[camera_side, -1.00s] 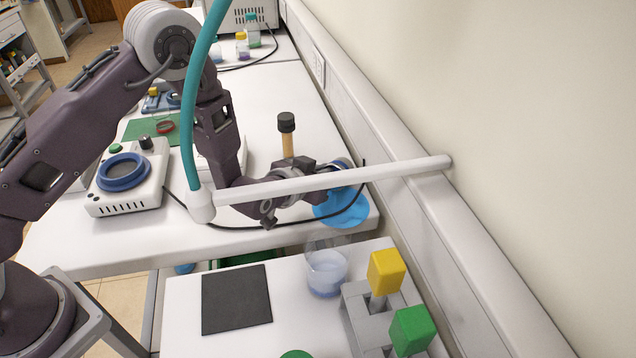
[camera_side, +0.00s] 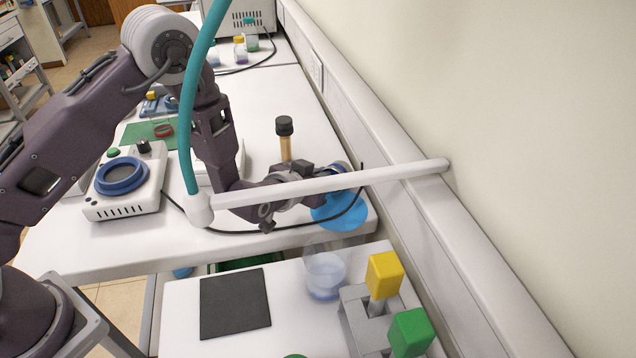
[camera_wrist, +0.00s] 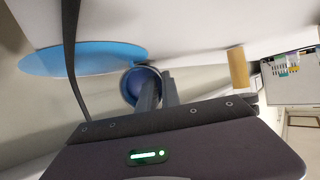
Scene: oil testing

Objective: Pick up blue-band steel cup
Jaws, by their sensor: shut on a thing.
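The blue-band steel cup (camera_wrist: 140,85) shows in the wrist view as a round blue-lined opening at the fingertips. In the side view only a small part of the cup (camera_side: 341,167) shows, behind the white bar and my gripper. My gripper (camera_wrist: 158,92) is shut on the cup, with the fingers at its rim. In the side view my gripper (camera_side: 325,172) reaches in from the left, above the blue round mat (camera_side: 345,212). The mat also shows in the wrist view (camera_wrist: 80,58). Whether the cup touches the mat is hidden.
A white bar (camera_side: 390,177) with a teal hose (camera_side: 187,120) crosses in front of my gripper. A black-capped amber tube (camera_side: 285,140) stands close behind. A black cable runs by the mat. A glass beaker (camera_side: 325,275) and yellow and green blocks stand on the nearer table. The wall is close right.

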